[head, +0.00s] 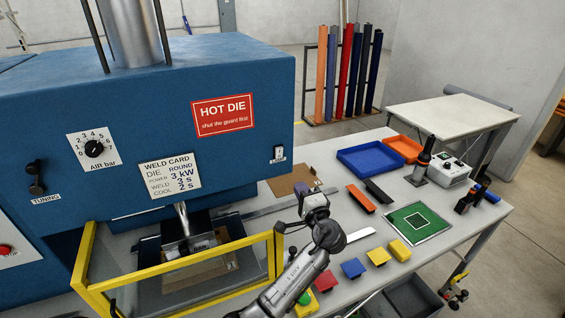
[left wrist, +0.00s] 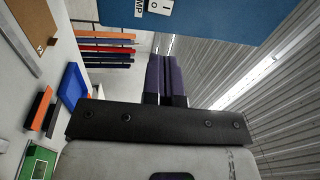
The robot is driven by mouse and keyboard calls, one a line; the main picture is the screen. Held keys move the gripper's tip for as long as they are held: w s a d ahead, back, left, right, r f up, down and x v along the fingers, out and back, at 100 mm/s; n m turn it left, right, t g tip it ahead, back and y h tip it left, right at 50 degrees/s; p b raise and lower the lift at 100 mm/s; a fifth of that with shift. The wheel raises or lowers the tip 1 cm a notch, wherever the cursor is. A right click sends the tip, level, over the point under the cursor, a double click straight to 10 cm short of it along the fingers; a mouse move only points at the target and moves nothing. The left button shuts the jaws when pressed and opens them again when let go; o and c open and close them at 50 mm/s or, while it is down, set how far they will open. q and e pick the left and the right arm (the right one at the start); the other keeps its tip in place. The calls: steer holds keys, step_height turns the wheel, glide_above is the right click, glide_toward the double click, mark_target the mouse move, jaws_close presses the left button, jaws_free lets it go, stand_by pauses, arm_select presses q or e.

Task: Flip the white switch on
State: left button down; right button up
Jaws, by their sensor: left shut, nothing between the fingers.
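The white switch (head: 279,153) is a small plate with a dark part, low on the right end of the blue machine's front. It also shows at the top edge of the left wrist view (left wrist: 160,6), partly cut off, with I and O marks beside a label ending in "MP". I cannot tell its position. My left gripper (head: 313,199) is below and right of the switch, apart from it. In the left wrist view its two dark purple fingers (left wrist: 166,60) are together and empty, with the switch beyond their tips. My right gripper is not in view.
The blue machine (head: 240,75) fills the left, with a yellow-framed guard (head: 180,288) below. The table right of my arm holds a blue tray (head: 372,158), an orange tray (head: 402,148), a green mat (head: 417,222) and coloured blocks (head: 354,269). Space between gripper and switch looks clear.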

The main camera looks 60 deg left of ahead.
arm_select(q)
steer(key=shift+w+a+r, duration=0.1)
steer(key=shift+a+r, duration=0.05)
steer(key=shift+r, duration=0.2)
steer(key=shift+a, duration=0.1)
steer(key=p, duration=0.4)
glide_toward(279, 152)
steer(key=x, duration=0.5)
steer(key=shift+w+a+r, duration=0.15)
steer(key=shift+w+r, duration=0.05)
steer(key=shift+r, duration=0.05)
steer(key=shift+p+x, duration=0.4)
steer(key=shift+x, duration=0.65)
steer(key=shift+f, duration=0.15)
